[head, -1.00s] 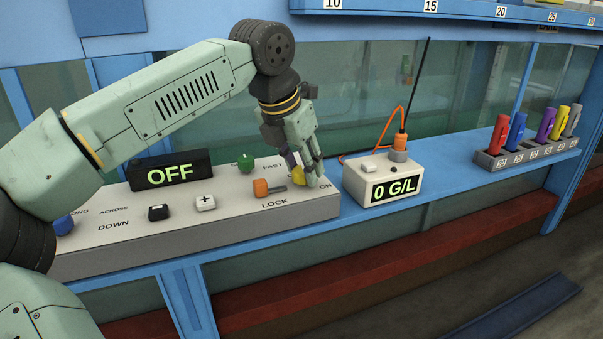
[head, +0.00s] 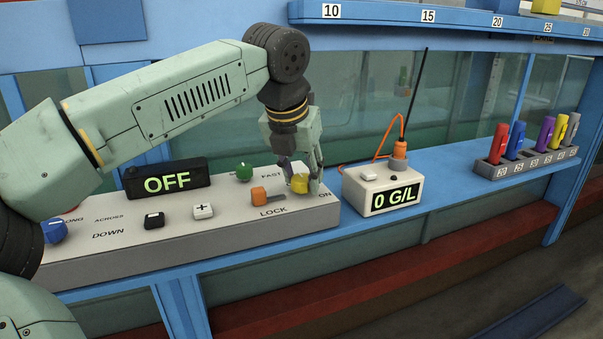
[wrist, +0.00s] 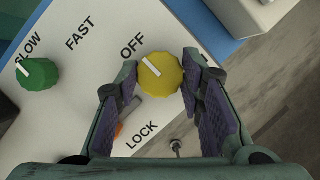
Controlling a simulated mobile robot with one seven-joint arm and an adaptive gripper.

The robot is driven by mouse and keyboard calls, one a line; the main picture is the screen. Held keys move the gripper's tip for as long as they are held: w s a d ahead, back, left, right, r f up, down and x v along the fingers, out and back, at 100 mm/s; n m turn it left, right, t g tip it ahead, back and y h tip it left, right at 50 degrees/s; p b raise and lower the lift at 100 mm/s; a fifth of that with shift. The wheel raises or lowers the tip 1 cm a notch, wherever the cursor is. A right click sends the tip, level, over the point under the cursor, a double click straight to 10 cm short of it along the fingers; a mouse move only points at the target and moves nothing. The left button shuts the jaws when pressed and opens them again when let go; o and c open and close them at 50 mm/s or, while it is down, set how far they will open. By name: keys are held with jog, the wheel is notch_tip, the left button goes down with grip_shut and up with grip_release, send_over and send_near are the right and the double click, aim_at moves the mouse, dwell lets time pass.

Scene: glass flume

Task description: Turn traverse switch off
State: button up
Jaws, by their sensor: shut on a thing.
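The traverse switch appears to be the yellow knob (head: 300,184) at the right end of the grey control panel (head: 110,262). In the wrist view the yellow knob (wrist: 163,80) has a white pointer mark aimed up and left, toward the printed OFF label (wrist: 132,45). My gripper (head: 300,178) points down over the panel. In the wrist view my gripper (wrist: 160,88) has a purple-padded finger on each side of the knob and is shut on it. The ON label is partly hidden by a finger in the wrist view. The black display (head: 167,180) reads OFF.
An orange lock slider (head: 259,195) sits just left of the yellow knob. A green knob (head: 244,172) is behind it, with black and white buttons (head: 203,211) farther left. A white meter box (head: 384,189) reading 0 G/L stands right of the panel. Glass rises behind.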

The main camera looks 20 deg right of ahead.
jog(key=o, duration=1.2)
jog(key=shift+c, duration=0.2)
jog(key=shift+r, duration=0.1)
jog(key=v, duration=1.2)
